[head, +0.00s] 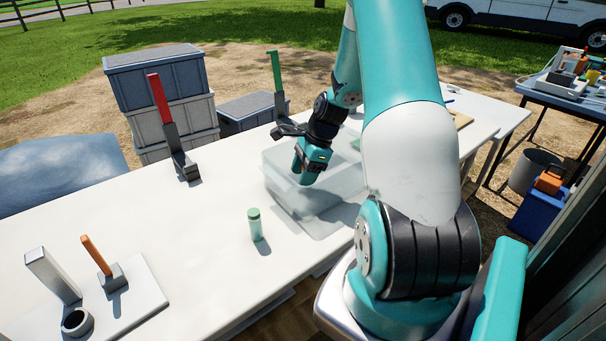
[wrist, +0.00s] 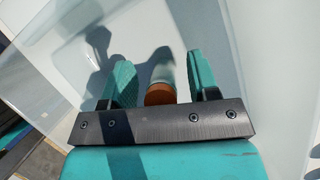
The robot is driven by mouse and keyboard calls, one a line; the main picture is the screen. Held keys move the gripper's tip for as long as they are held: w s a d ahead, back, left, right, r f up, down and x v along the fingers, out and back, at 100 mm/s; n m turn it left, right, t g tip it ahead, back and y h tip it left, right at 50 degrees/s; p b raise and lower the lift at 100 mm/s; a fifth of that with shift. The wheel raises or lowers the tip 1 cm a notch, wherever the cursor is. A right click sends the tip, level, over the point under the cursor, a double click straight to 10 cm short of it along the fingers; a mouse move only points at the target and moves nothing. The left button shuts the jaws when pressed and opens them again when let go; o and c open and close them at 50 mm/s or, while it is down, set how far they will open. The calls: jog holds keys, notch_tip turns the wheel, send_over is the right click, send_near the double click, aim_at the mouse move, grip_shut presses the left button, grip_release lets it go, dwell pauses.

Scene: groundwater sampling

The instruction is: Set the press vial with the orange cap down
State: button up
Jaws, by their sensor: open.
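The vial with the orange cap (wrist: 160,94) is between my gripper's two teal fingers in the wrist view, its cap toward the gripper's dark crossbar. Gaps show on both sides of the vial, so the fingers are apart from it. My gripper (wrist: 162,72) is open. In the head view my gripper (head: 299,178) reaches down into a translucent bin (head: 318,208) on the white table. The vial is hidden there by the gripper and the bin wall. Whether the vial rests on the bin floor is hard to tell.
A green-capped vial (head: 256,226) stands left of the bin. A red-handled tool (head: 160,100) and a green-handled tool (head: 277,75) stand at the table's far edge. A white board (head: 135,300) with a dark ring and upright pieces lies front left.

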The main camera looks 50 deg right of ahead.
jog(key=p+v, duration=0.1)
jog(key=v, duration=1.1)
jog(key=a+r+n+g, duration=0.1)
jog(key=a+r+n, duration=0.3)
jog(key=a+n, duration=0.65)
jog(key=a+r+n, duration=0.4)
jog(key=a+n, duration=0.2)
jog(key=a, duration=1)
jog(key=s+a+r+n+g, duration=0.1)
jog(key=s+a+r+n, duration=0.1)
jog(key=s+a+n, duration=1.1)
jog(key=shift+a+r+n, duration=0.2)
jog(key=shift+a+n, duration=0.35)
jog(key=shift+n, duration=0.6)
